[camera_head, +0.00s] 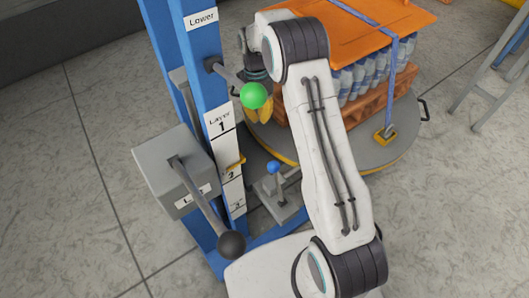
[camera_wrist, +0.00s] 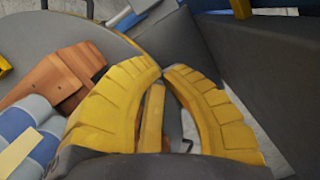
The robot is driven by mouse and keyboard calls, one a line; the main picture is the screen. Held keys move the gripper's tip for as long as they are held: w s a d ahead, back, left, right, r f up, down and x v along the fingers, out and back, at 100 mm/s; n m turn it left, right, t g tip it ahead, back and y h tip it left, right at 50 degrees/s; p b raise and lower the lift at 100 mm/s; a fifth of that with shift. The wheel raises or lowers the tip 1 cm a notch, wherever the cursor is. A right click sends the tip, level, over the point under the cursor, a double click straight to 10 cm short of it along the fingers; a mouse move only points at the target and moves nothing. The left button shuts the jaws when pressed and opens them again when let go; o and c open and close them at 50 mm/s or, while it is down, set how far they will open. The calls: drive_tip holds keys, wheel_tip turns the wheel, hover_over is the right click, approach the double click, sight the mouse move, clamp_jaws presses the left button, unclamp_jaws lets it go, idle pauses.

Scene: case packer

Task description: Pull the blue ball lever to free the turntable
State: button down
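The blue ball lever (camera_head: 273,167) stands on a small grey base at the foot of the blue column in the head view. The grey round turntable (camera_head: 393,152) lies behind it and to the right, and its rim also shows in the wrist view (camera_wrist: 85,12). My gripper (camera_head: 262,112) points down above the lever, apart from it, and is partly hidden by a green ball. In the wrist view my yellow fingers (camera_wrist: 164,70) have their tips almost together, with nothing clearly held. I cannot make out the blue ball in the wrist view.
The green ball (camera_head: 254,95) is on an arm from the blue column (camera_head: 188,62). A grey box (camera_head: 165,165) with a black ball lever (camera_head: 231,244) is at left. Bottles (camera_head: 358,78) under an orange board (camera_head: 405,18) stand on the turntable.

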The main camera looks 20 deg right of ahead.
drive_tip(key=shift+s+r, duration=0.15)
drive_tip(key=shift+s, duration=0.4)
drive_tip(key=s+f, duration=0.6)
drive_tip(key=f, duration=0.4)
idle(0.5)
drive_tip(key=shift+s, duration=0.1)
drive_tip(key=shift+d+r, duration=0.1)
